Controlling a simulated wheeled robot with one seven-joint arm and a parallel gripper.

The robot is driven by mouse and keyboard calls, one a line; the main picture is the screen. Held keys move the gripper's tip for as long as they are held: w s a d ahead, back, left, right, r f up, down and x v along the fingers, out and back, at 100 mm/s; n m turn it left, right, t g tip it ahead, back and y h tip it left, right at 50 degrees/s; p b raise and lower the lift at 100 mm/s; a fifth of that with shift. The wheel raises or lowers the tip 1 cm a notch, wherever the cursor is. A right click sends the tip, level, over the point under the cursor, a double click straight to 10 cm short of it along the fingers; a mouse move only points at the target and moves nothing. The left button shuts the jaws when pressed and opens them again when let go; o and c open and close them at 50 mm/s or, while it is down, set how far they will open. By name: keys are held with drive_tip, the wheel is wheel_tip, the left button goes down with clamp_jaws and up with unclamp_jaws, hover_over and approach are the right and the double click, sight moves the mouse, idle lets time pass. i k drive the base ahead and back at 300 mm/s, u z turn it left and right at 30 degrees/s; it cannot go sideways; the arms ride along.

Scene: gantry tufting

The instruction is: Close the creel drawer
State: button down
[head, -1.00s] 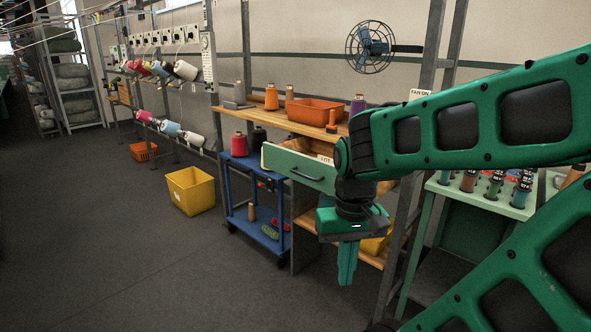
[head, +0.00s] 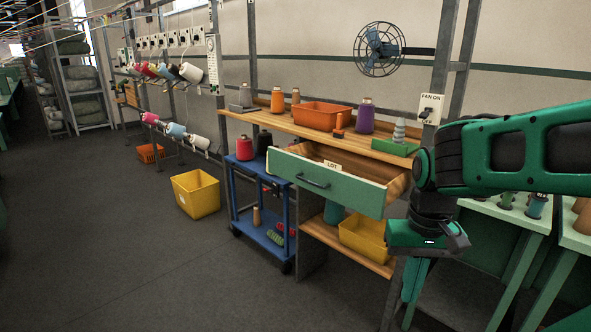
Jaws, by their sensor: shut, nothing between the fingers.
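The creel drawer (head: 328,184) has a light green front with a dark bar handle (head: 312,183) and a wooden inside. It stands pulled out from under the wooden bench top (head: 285,126), with a small "LOT" label showing at its rim. My gripper (head: 410,310) points down, to the right of the drawer and lower than its front. Its green fingers are together with nothing between them. It is apart from the drawer in the picture. The drawer's floor is mostly hidden by its front panel.
A blue cart (head: 266,240) with cones stands close at the drawer's left. A yellow bin (head: 366,240) sits on the lower shelf below it. An orange tray (head: 320,115) and cones stand on the bench. The floor in front is clear.

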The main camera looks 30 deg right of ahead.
sight(382, 183)
drive_tip(key=i, duration=1)
